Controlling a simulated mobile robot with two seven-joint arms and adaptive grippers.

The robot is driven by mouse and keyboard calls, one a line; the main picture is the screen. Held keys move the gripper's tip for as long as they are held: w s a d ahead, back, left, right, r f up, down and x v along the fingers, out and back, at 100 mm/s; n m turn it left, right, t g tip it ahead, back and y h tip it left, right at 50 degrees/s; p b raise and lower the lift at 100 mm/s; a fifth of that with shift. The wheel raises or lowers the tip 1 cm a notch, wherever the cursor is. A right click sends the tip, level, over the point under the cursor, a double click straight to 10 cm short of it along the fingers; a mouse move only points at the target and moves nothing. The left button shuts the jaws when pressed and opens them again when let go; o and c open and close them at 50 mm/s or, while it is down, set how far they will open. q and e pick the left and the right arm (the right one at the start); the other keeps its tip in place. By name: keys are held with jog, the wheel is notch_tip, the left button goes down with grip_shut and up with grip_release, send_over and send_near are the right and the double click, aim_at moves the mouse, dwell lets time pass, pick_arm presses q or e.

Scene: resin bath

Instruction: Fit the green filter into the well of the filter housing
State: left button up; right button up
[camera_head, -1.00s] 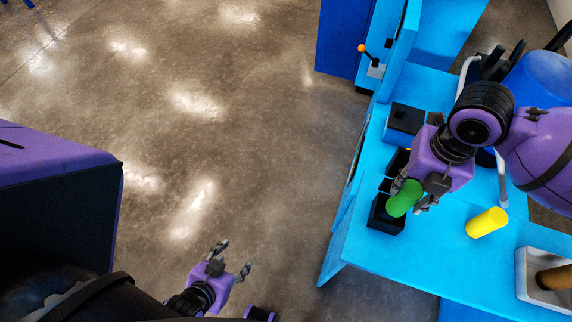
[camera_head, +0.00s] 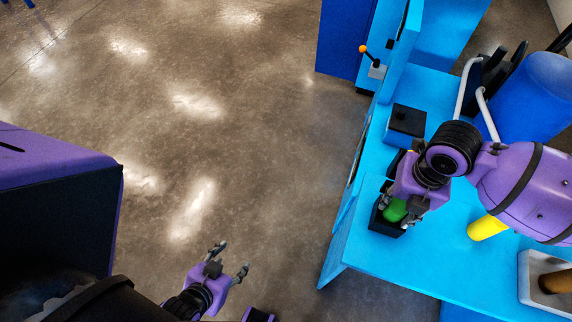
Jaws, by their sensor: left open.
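The green filter (camera_head: 394,210) is at the black filter housing (camera_head: 384,229) on the blue bench. My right gripper (camera_head: 396,209) is above it, with a finger on either side of the filter, and appears shut on it. The filter's lower end is at the housing's opening. The gripper and filter hide the well, so I cannot tell how deep the filter sits. My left gripper (camera_head: 228,262) is open and empty, out over the floor at the bottom of the view, well away from the bench.
A yellow cylinder (camera_head: 486,229) lies right of the housing, partly behind my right arm. A grey tray (camera_head: 531,291) with a brown cylinder (camera_head: 556,279) is at lower right. A blue drum (camera_head: 537,92) stands at the back right.

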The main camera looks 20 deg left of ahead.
pick_arm(q)
jog(key=shift+w, duration=0.2)
pick_arm(e)
jog(key=shift+o, duration=1.1)
pick_arm(q)
jog(key=shift+r, duration=0.1)
pick_arm(e)
jog(key=shift+r, duration=0.15)
pick_arm(q)
jog(key=shift+w+d+r+p, duration=0.25)
jog(key=shift+d+r+p, duration=0.1)
jog(key=shift+p, duration=0.1)
pick_arm(e)
notch_tip(320, 180, up, 12)
pick_arm(q)
jog(key=shift+a, duration=0.1)
